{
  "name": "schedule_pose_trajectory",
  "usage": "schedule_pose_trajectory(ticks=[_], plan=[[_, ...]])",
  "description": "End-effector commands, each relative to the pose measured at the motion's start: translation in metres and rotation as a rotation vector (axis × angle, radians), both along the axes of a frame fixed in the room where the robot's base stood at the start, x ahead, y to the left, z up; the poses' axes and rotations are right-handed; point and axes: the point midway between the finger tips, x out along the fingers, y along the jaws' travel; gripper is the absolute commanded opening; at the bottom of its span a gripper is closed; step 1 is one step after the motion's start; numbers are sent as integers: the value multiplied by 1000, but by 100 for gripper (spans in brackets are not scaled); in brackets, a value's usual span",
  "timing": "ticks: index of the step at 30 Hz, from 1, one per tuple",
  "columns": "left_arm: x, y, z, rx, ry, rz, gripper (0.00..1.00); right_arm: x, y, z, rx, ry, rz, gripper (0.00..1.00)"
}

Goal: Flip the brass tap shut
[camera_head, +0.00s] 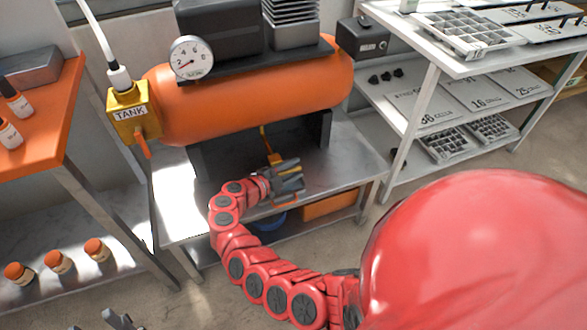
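A yellow, brass-coloured fitting (275,159) with a thin yellow stem hangs under the orange tank. It is partly hidden by my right gripper. Another yellow block (127,112), labelled TANK, sits at the tank's left end with an orange lever pointing down. I cannot tell for certain which of the two is the brass tap. My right gripper (287,182) is just below and beside the hanging fitting, over the metal bench; its fingertips are not clear, nor is any contact. My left gripper (112,321) shows only in part at the bottom edge, away from both fittings.
The orange tank (255,95) carries a pressure gauge (192,57). The metal bench (345,160) stands below, with a blue container (269,222) and an orange box (330,205) underneath. A tray shelf (415,110) is on the right; an orange table (45,120) is on the left.

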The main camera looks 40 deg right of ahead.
Motion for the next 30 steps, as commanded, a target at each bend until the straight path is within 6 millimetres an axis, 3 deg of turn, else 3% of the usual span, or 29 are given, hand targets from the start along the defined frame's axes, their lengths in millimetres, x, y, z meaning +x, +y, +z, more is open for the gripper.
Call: schedule_pose_trajectory(ticks=[9, 14, 30], plan=[[0, 0, 0, 0, 0, 0, 50, 0, 1, 1, -2, 1, 0, 48], [0, 0, 3, 0, 0, 0, 50, -2, 17, 6, -2, 1, 0, 48], [0, 0, 9, 0, 0, 0, 50, -19, 143, 38, -3, -1, 5, 48]])
